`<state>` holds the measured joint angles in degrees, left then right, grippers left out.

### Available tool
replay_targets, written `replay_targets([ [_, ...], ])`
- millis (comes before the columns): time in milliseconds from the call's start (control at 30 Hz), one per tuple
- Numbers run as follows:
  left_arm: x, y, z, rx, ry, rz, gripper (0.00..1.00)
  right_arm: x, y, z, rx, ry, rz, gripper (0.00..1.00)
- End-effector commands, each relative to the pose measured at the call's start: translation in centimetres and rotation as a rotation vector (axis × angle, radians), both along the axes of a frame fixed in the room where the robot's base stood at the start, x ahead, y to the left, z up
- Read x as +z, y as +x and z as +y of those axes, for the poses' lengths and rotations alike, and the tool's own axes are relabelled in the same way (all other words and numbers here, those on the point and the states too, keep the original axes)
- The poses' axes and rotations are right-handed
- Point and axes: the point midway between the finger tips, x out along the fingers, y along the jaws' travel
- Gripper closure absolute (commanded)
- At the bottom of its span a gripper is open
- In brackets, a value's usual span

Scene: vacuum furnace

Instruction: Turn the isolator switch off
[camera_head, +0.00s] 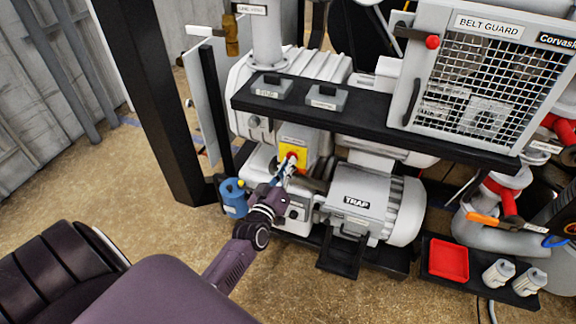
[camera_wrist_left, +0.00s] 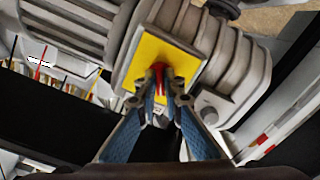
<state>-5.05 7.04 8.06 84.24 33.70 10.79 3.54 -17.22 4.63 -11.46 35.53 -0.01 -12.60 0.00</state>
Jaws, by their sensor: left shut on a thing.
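The isolator switch is a grey box with a yellow plate (camera_head: 300,152) and a red handle (camera_head: 291,158), at the middle of the machine in the head view. My left gripper (camera_head: 284,172) reaches it from the front, its fingers at the handle. In the left wrist view, the yellow plate (camera_wrist_left: 190,57) fills the upper middle. The red handle (camera_wrist_left: 158,72) sits between the fingertips of my left gripper (camera_wrist_left: 162,100), which is shut on it. The fingers hide part of the handle, and the switch's marked positions are not readable. My right gripper is not in view.
A black shelf (camera_head: 370,125) with two small grey boxes runs above the switch. A grey motor marked TRAP (camera_head: 375,205) stands to its right. A blue can (camera_head: 233,197) stands left of my gripper. A red tray (camera_head: 448,260) lies at lower right. Open floor lies in front.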

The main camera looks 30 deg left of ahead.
Motion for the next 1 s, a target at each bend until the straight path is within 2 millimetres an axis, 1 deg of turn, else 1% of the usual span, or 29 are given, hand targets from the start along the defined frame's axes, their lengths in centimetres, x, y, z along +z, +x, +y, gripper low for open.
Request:
replay_targets([
  [200, 0.04, 0.01, 0.0, 0.0, -0.029, -0.007, 1.0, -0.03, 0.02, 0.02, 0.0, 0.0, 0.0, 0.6],
  [567, 0.04, 0.01, 0.0, 0.0, -0.033, -0.008, 1.0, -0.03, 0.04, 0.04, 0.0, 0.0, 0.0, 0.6],
  [600, 0.04, 0.01, 0.0, 0.0, -0.033, -0.009, 0.89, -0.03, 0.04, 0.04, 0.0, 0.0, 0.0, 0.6],
  [733, 0.04, 0.01, 0.0, 0.0, -0.032, -0.009, 0.75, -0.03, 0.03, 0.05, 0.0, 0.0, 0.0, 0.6],
  [1000, 0.0, -0.05, -0.02, 0.0, -0.031, -0.007, 0.75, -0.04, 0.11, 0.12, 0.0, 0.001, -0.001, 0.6],
])
